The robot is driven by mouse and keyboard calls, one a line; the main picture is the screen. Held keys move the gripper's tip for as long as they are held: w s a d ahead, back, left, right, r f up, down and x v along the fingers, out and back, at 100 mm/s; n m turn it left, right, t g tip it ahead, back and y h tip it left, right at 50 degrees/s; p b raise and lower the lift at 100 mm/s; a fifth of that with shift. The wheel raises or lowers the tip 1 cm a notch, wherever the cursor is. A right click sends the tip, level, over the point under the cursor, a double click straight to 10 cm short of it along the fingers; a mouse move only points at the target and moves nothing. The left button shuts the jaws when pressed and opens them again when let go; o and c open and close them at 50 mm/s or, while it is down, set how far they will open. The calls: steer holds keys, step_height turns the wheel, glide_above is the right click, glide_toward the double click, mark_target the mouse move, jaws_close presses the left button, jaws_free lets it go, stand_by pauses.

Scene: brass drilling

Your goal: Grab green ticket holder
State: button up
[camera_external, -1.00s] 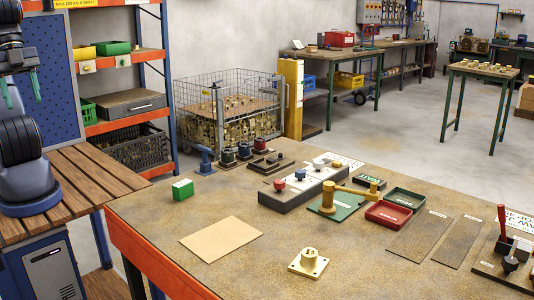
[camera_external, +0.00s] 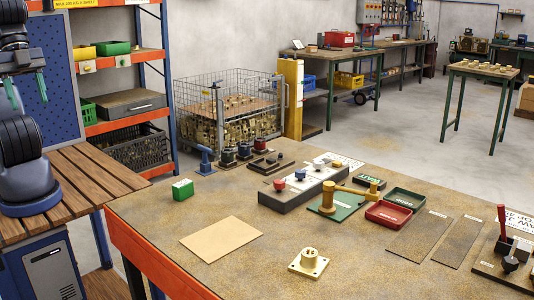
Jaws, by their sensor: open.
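A small green block-like holder with a white top edge (camera_external: 183,188), which looks like the ticket holder, stands on the worktable's left part, near its left edge. My gripper (camera_external: 27,94) hangs at the far left of the picture with its two teal fingers apart and nothing visible between them. It is up and to the left of the green holder, well away from it and not over the worktable.
On the worktable (camera_external: 150,222), a tan sheet (camera_external: 221,239) and a brass flanged part (camera_external: 308,263) lie in front of the holder. A blue clamp-like tool (camera_external: 205,160) stands behind it. A grey box with knobs (camera_external: 290,196) and red (camera_external: 387,215) and green (camera_external: 404,199) trays are further right.

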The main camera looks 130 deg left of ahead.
steer(key=w+a+f+n+g, duration=0.1)
steer(key=w+a+f+n, duration=0.2)
steer(key=w+a+n, duration=0.35)
steer(key=n+g, duration=0.3)
steer(key=n, duration=0.9)
glide_above(182, 183)
step_height(182, 183, down, 20)
steer(key=shift+r, duration=0.25)
steer(key=shift+w+f, duration=0.15)
steer(key=shift+f, duration=5.05)
steer(key=c, duration=1.1)
